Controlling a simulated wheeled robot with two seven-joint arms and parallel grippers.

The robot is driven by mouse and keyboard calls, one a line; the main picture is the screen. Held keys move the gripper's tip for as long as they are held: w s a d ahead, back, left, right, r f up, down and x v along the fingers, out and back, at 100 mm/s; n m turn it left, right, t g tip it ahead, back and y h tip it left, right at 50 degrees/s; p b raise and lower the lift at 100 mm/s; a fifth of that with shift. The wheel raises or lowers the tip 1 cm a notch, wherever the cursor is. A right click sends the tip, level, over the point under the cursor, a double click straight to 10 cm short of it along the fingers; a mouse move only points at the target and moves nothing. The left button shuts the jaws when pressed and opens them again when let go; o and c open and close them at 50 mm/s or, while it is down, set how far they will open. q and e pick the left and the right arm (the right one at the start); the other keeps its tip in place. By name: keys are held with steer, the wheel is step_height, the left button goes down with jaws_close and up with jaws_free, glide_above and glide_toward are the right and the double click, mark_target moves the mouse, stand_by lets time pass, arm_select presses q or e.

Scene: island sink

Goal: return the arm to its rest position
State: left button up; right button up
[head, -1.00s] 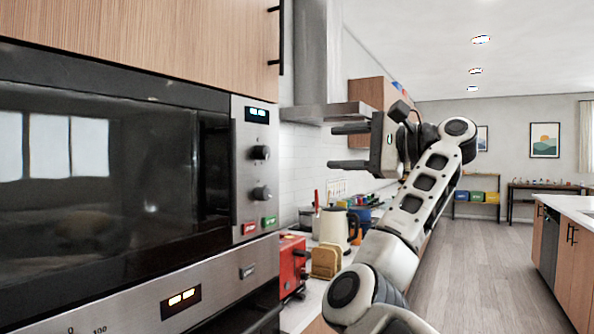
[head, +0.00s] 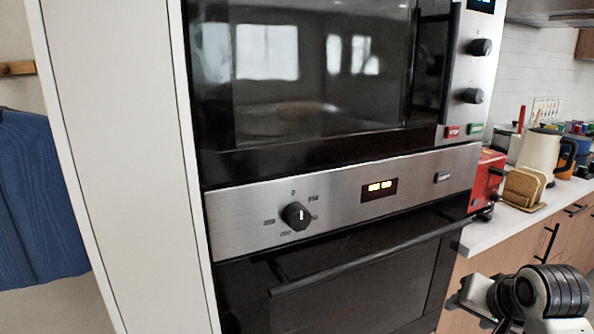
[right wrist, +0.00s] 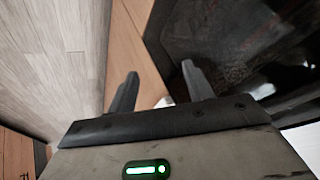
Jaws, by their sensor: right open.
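My right arm (head: 535,297) shows at the lower right corner of the head view, low in front of the wooden cabinets; its fingers are not clear there. In the right wrist view my right gripper (right wrist: 160,72) is open, with its two dark fingers apart and nothing between them. A wooden cabinet panel and a dark glossy surface lie beyond the fingers. My left gripper is in neither view.
A microwave (head: 320,90) sits above an oven (head: 350,285) with a protruding handle. A red toaster (head: 485,180), a bread rack (head: 522,188) and a cream kettle (head: 540,155) stand on the counter. Wooden floor (right wrist: 50,60) is clear in the right wrist view.

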steer(key=s+a+f+n+g, duration=0.1)
steer(key=s+a+f+n, duration=0.25)
steer(key=s, duration=0.35)
steer(key=s+a+f+n+g+y, duration=0.1)
steer(key=s+a+f+n+g, duration=0.1)
steer(key=s+a+f, duration=0.45)
steer(key=s+a+f+n+g, duration=0.1)
steer(key=s+a+f+n, duration=0.15)
steer(key=s, duration=0.65)
steer(key=w+a+f+n+t+y, duration=0.1)
steer(key=w+a+f+t+y, duration=0.1)
steer(key=w+a+f+t, duration=0.3)
steer(key=shift+w+a+f+n+t+y, duration=0.3)
steer(key=shift+w+a+f+t+y, duration=0.1)
steer(key=shift+f+t, duration=0.7)
